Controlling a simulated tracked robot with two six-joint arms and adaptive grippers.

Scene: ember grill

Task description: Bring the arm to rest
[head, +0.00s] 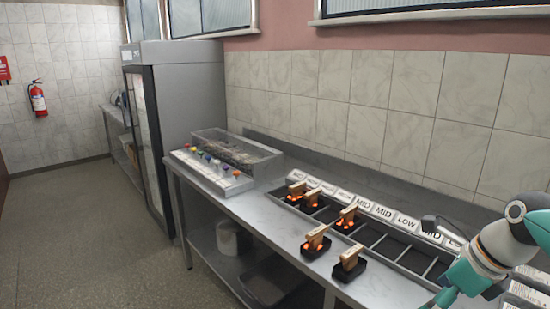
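One of my arms, white and teal, comes in at the right edge over the near right end of the metal counter (240,212). A small dark part (430,224) shows beside this arm; I cannot tell whether it belongs to the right gripper. No fingers can be made out clearly, and nothing is visibly held. My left arm and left gripper are out of view.
A black compartmented tray (372,238) runs along the counter, with labels such as MID and LOW behind it. Several black holders with wooden blocks and glowing orange embers stand in and before it.

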